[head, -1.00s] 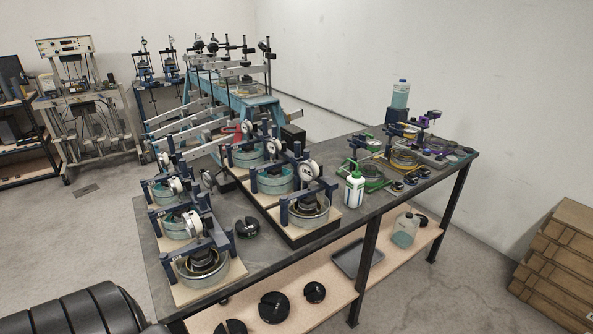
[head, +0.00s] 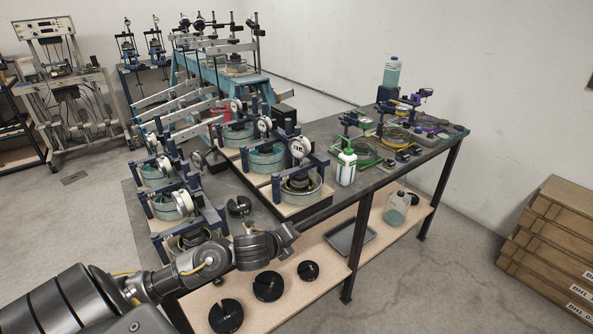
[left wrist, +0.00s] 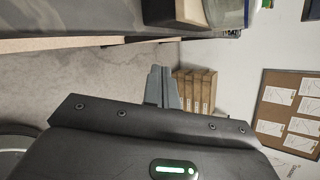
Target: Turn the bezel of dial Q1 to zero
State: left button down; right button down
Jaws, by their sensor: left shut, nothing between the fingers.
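Several white-faced dial gauges sit on lever frames on the dark workbench (head: 335,206). One dial (head: 300,147) is at the near end of the right row, with others behind it (head: 265,124) and (head: 235,106). Another dial (head: 181,201) is in the left row. No label is legible, so I cannot tell which is Q1, nor read any pointer or bezel. My left gripper (head: 291,232) is shut and empty, near the bench's front edge, apart from the dials. Its closed fingers (left wrist: 160,88) show in the left wrist view. My left arm partly hides the nearest left-row frame. My right gripper is out of view.
A white bottle with a green top (head: 346,168) stands right of the frames. Black slotted weights (head: 268,286) lie on the lower shelf (head: 300,297). A black weight (head: 239,206) lies on the bench. Cardboard boxes (head: 555,240) are stacked at the right.

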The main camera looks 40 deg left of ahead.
pick_arm(q)
jog(key=w+a+r+m+t, duration=0.1)
jog(key=w+a+r+m, duration=0.1)
jog(key=r+m, duration=0.3)
jog(key=w+a+r+m+t, duration=0.1)
jog(key=w+a+r+m, duration=0.15)
jog(key=r, duration=0.45)
jog(key=m+t, duration=0.2)
jog(key=m, duration=0.9)
send_near(298, 148)
notch_tip(298, 148, up, 3)
jog(key=w, duration=0.7)
jog(key=shift+w+f, duration=0.3)
jog(key=shift+w, duration=0.05)
jog(key=shift+n, duration=0.25)
jog(key=shift+f+b, duration=0.3)
jog(key=shift+b, duration=0.1)
